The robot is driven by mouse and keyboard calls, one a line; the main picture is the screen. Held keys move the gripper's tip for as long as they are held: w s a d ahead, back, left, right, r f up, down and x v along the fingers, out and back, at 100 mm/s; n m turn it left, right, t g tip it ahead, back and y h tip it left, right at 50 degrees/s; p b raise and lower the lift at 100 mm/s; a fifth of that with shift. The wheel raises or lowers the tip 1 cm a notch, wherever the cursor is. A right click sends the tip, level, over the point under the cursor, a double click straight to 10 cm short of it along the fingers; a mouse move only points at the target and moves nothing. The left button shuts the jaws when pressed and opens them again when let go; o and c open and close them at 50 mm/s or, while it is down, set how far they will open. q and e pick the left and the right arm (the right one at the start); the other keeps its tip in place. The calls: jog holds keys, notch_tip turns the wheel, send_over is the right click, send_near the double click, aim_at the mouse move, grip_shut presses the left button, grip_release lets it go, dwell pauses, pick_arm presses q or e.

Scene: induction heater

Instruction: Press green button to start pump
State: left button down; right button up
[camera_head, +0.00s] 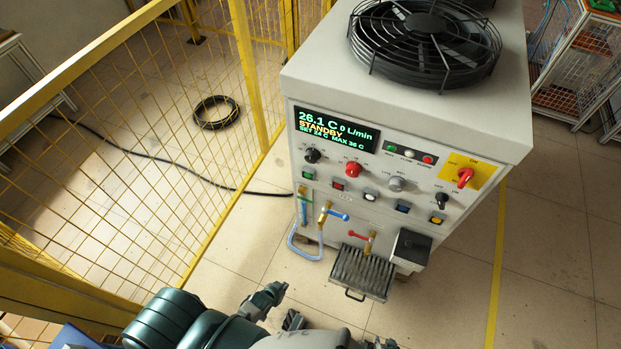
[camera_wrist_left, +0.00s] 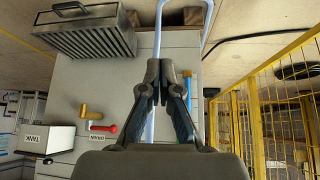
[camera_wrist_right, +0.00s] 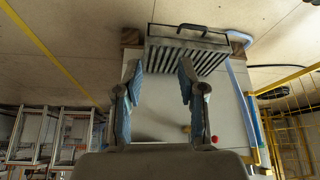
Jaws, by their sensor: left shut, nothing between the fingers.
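The green button (camera_head: 307,173) is the leftmost in the button row on the front panel of the white chiller cabinet (camera_head: 400,110). The display (camera_head: 336,129) reads 26.1 C, 0 L/min, STANDBY. My left gripper (camera_head: 274,290) is shut and empty, in front of and below the panel, apart from the button. In the left wrist view its fingertips (camera_wrist_left: 166,66) meet before the cabinet's lower front, seen upside down. My right gripper (camera_head: 335,331) is at the bottom edge, partly cut off. In the right wrist view its fingers (camera_wrist_right: 162,68) are apart and empty. Neither wrist view clearly shows the green button.
Red (camera_head: 338,185), white (camera_head: 370,195), blue (camera_head: 403,206) and yellow (camera_head: 437,217) buttons share the row. Below are a blue-handled valve (camera_head: 336,215), a red-handled valve (camera_head: 360,236), a black grille tray (camera_head: 361,272) and a tank box (camera_head: 411,246). A yellow fence (camera_head: 130,140) stands left.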

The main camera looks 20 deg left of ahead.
pick_arm(q)
jog(key=w+a+r+t+h+b, duration=0.15)
jog(key=w+r+t+b, duration=0.3)
jog(key=w, duration=0.75)
pick_arm(e)
jog(key=w+a+r+t+y+b, duration=0.1)
jog(key=w+a+r+t+b, duration=0.2)
jog(key=w+r, duration=0.45)
jog(key=w+a+r+t+y, duration=0.1)
jog(key=w+a+r+t, duration=0.1)
jog(key=w+r+t, duration=0.5)
pick_arm(q)
jog(key=n+t+h+b, duration=0.2)
jog(key=t+h+b, duration=0.4)
jog(key=t, duration=0.8)
send_near(308, 174)
jog(key=s+d+r, duration=0.2)
jog(key=s+r, duration=0.3)
jog(key=s, duration=0.1)
jog(key=w+b, duration=0.4)
jog(key=w, duration=0.5)
pick_arm(e)
jog(key=s+r+m+t+y, duration=0.1)
jog(key=s+r+t, duration=0.3)
jog(key=r+t, duration=0.7)
jog(key=shift+s+r+m+t+y, duration=0.25)
jog(key=shift+r+y, duration=0.35)
jog(key=shift+r, duration=7)
